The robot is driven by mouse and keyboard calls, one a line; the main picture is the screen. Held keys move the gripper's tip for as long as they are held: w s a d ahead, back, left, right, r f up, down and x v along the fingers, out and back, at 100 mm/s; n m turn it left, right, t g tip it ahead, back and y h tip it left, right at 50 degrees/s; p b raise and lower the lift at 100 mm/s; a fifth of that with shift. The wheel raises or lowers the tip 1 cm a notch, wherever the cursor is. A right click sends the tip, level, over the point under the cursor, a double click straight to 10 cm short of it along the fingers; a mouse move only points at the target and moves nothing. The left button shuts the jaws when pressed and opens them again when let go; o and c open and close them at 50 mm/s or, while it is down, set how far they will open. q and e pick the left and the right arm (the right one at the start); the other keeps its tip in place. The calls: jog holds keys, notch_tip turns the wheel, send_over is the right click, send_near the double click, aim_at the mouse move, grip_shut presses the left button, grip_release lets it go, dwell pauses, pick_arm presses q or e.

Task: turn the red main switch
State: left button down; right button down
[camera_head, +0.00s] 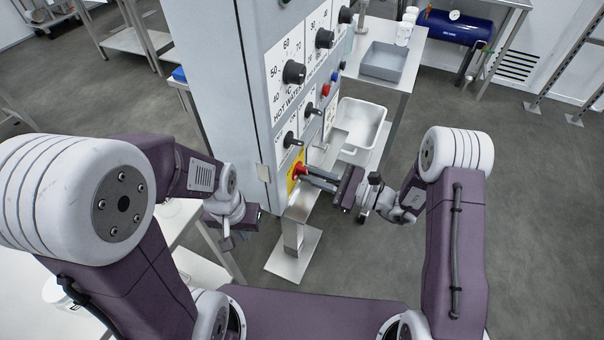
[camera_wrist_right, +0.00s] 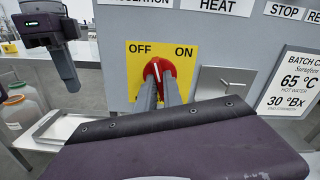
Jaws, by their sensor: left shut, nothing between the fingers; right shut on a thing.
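The red main switch (camera_wrist_right: 152,70) sits on a yellow plate (camera_wrist_right: 186,50) marked OFF on the left and ON on the right. Its white mark points roughly upward, between the two words. In the head view the red switch (camera_head: 299,169) is low on the cabinet's panel. My right gripper (camera_head: 308,176) reaches it from the right and is shut on it; its fingers cover the switch's lower part in the right wrist view. My left gripper (camera_head: 240,218) is shut and empty, left of the cabinet's near corner.
The grey cabinet (camera_head: 222,90) carries several black knobs (camera_head: 294,72) above the switch. A small metal shelf (camera_head: 302,205) stands just below the switch. A white tub (camera_head: 362,128) and a table with a grey tray (camera_head: 384,62) stand behind. The floor at right is open.

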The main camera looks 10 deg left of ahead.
jog(key=shift+n+b, duration=0.85)
jog(key=shift+n, duration=0.15)
jog(key=shift+n+b, duration=0.95)
jog(key=shift+n, duration=0.15)
